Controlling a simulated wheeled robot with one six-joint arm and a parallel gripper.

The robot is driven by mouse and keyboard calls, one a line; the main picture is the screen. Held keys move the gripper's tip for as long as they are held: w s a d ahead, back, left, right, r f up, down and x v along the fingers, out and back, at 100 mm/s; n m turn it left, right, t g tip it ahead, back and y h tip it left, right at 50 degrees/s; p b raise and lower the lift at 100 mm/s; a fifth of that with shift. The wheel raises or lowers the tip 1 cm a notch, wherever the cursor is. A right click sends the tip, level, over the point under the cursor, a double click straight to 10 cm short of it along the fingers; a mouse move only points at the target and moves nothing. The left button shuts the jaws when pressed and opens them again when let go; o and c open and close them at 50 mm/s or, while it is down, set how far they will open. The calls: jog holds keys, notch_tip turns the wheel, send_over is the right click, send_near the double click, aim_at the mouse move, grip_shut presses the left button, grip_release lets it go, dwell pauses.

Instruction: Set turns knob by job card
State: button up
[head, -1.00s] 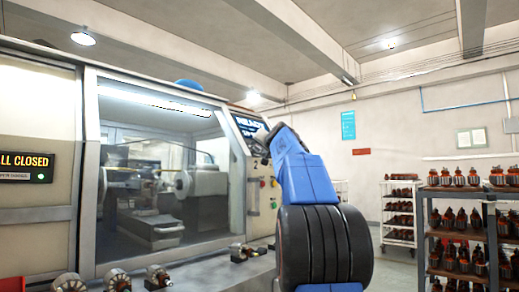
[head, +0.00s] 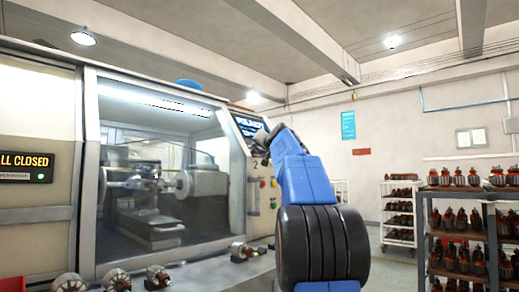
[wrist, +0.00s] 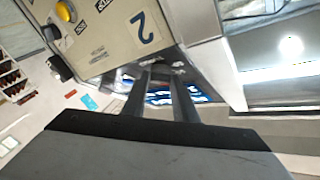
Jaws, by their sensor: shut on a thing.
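My gripper (head: 259,142) is at the machine's slanted control panel, beside the blue-lit display (head: 247,124). In the wrist view, its two dark fingers (wrist: 160,80) reach the panel's dark edge, with the display (wrist: 175,97) behind them. The fingers are shut on the turns knob; the knob itself is mostly hidden at the fingertips, and its setting cannot be read. A beige panel face (wrist: 115,40) with a large "2" is close by. I cannot make out a job card.
The winding machine's window (head: 160,170) is left of my arm. A loaded rack (head: 425,215) stands at the right.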

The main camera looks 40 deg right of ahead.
jog(key=shift+d+f+n, duration=0.1)
jog(key=shift+n, duration=0.3)
jog(key=shift+s+d+f+n+t+y, duration=0.1)
jog(key=shift+d+n+t+y, duration=0.1)
jog(key=shift+n+t+y, duration=0.65)
jog(key=shift+d+f+n+t+y, duration=0.15)
jog(key=shift+n+t+y, duration=0.2)
jog(key=shift+n+y, duration=1)
jog(key=shift+d+n+t+y, duration=0.15)
jog(key=shift+n+t+y, duration=0.1)
jog(key=shift+n+y, duration=1.2)
jog(key=shift+d+n+t+y, duration=0.2)
jog(key=shift+n+y, duration=0.55)
jog(key=shift+n, duration=1.7)
jog(key=o, duration=1.1)
jog(key=shift+c, duration=0.2)
jog(key=shift+r, duration=0.1)
jog(key=s+d+f, duration=0.1)
jog(key=s+f, duration=0.2)
jog(key=s, duration=1.4)
jog(key=shift+d, duration=0.2)
